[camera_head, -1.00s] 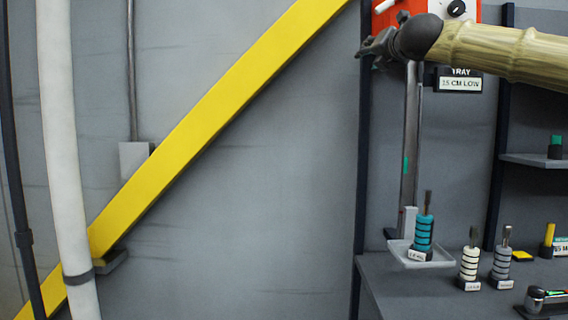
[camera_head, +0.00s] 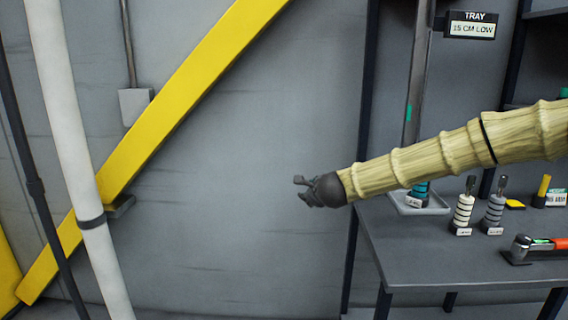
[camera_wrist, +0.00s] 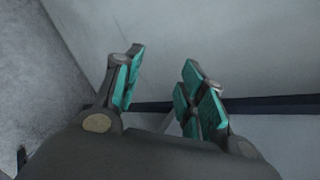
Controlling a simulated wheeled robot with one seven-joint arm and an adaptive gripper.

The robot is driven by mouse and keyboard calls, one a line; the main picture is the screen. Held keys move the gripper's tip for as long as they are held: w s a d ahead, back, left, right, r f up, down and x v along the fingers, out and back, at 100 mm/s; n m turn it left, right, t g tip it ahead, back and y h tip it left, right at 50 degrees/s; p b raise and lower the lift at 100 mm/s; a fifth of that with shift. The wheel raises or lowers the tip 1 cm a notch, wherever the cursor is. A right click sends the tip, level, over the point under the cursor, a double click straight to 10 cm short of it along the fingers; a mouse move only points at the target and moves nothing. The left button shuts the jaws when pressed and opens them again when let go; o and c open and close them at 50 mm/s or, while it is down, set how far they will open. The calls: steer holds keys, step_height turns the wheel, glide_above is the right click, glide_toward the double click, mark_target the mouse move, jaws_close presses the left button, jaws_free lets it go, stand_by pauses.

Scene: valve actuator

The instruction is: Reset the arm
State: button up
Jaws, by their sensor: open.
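My arm (camera_head: 440,155), in a ribbed tan cover, reaches in from the right in the head view. My gripper (camera_head: 303,190) is at its left end, in front of the bare grey wall and left of the workbench. In the wrist view my gripper (camera_wrist: 160,85) shows teal-padded fingers standing apart with nothing between them. The teal-banded tool (camera_head: 420,190) on the small tray (camera_head: 408,209) is partly hidden behind my arm.
The grey workbench (camera_head: 450,260) holds white-banded (camera_head: 463,212) and grey-banded (camera_head: 494,212) tools and an orange-handled tool (camera_head: 548,244). A yellow diagonal beam (camera_head: 165,115) and a white pipe (camera_head: 68,130) stand at the left. The wall between beam and bench is clear.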

steer(key=s+d+f+n+g+p, duration=0.15)
steer(key=s+f+n, duration=0.25)
steer(key=s+f, duration=0.6)
steer(key=s+f+n+g+p, duration=0.1)
steer(key=s+f+n+g, duration=0.35)
steer(key=f, duration=0.95)
steer(key=s+d+f+n+p, duration=0.1)
steer(key=s+f+n, duration=0.3)
steer(key=s+f, duration=0.75)
steer(key=s+d+f+n+g, duration=0.2)
steer(key=s+d+f+n, duration=0.1)
steer(key=s, duration=0.9)
steer(key=s+d+f+n+g+h+p, duration=0.1)
steer(key=s+d+f+n+g, duration=0.1)
steer(key=s, duration=1)
steer(key=s+d+f+n+g+h+p, duration=0.1)
steer(key=s+d+f+n, duration=0.3)
steer(key=s, duration=0.7)
steer(key=d+n+g, duration=0.1)
steer(key=d+n, duration=0.1)
steer(key=n, duration=0.1)
steer(key=shift+s+d, duration=0.25)
steer(key=shift+s, duration=0.15)
